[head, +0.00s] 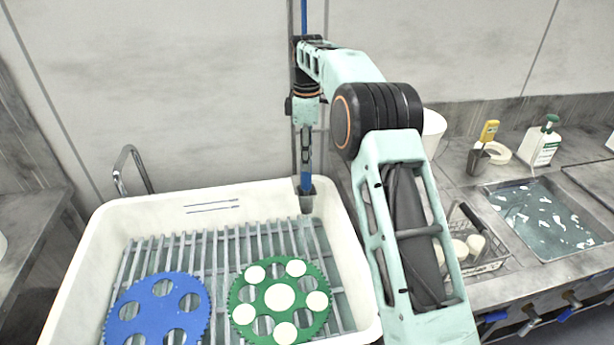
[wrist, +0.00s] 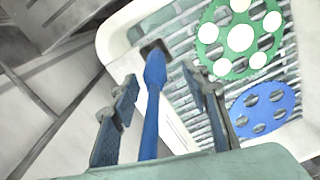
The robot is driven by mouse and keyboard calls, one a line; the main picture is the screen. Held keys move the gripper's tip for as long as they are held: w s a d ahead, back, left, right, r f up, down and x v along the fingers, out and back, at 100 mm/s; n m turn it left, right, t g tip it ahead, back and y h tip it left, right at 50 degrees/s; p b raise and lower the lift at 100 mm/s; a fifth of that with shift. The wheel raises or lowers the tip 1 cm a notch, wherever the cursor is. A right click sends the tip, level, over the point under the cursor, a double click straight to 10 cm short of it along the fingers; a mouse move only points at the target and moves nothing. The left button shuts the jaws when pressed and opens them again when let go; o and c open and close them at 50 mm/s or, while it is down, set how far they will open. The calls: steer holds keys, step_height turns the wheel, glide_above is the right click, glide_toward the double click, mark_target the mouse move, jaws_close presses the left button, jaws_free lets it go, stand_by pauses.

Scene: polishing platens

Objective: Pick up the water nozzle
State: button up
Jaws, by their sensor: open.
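The water nozzle (head: 306,182) is a blue wand with a dark grey tip, hanging upright over the back right of the white basin. In the wrist view the nozzle (wrist: 154,75) runs between the two fingers of my gripper (wrist: 160,82), with its dark tip beyond them. My gripper is open, with a gap visible on both sides of the wand. In the head view my gripper (head: 306,145) is around the wand above its tip, and the fingers are small and partly hard to make out.
The white basin (head: 92,250) holds a slatted rack (head: 222,245) with a blue disc (head: 143,307) and a green disc (head: 308,303) carrying pale rounds. A metal tap (head: 128,165) stands behind at left. A counter with a wire basket (head: 490,262) and bottle (head: 540,145) is at right.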

mark_target(306, 180)
step_height(306, 180, down, 4)
steer(key=shift+f, duration=0.15)
steer(key=f, duration=0.5)
steer(key=shift+w+a, duration=0.1)
steer(key=shift+w, duration=0.25)
jaws_close()
